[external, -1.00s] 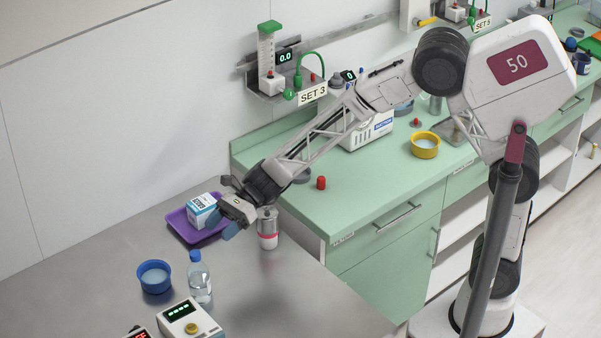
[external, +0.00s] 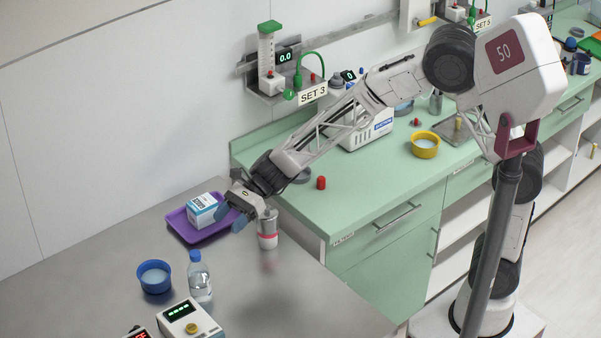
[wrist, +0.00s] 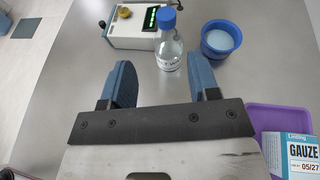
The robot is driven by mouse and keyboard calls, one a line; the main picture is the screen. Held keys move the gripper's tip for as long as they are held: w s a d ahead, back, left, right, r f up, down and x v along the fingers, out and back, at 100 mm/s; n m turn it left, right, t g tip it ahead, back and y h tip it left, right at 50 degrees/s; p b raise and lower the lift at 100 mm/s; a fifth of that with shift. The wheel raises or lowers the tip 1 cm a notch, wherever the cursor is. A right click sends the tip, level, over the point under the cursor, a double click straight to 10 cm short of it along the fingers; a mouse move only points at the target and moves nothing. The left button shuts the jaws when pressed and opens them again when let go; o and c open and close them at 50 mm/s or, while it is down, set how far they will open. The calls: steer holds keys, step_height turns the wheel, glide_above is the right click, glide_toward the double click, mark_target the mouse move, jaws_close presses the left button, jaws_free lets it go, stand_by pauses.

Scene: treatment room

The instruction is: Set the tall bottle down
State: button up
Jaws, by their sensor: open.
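The tall clear bottle with a blue cap (external: 200,278) stands upright on the grey metal table (external: 265,305). It also shows upright in the wrist view (wrist: 169,48), beyond my fingertips and apart from them. My gripper (external: 233,216) is above the table, up and to the right of the bottle in the external view. Its two blue fingers are spread in the wrist view (wrist: 164,78), with nothing between them.
A silver-and-white container with a red band (external: 267,236) stands close to my gripper. A purple tray (external: 183,226) holds a gauze box (external: 203,211). A blue bowl (external: 154,274) and a device with a green display (external: 184,318) flank the bottle. The table's right front is clear.

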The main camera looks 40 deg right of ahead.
steer(key=s+d+r+n+t+h, duration=0.1)
steer(key=s+d+r+n+h, duration=0.2)
steer(key=d, duration=1.4)
steer(key=s+d+r+n+t+h, duration=0.2)
steer(key=s+d+n+h, duration=0.4)
steer(key=s+d, duration=0.5)
steer(key=s+d+r+n+t+h, duration=0.2)
steer(key=s+d+r+n+h, duration=0.3)
steer(key=d, duration=2)
steer(key=s, duration=0.3)
steer(key=shift+n, duration=0.4)
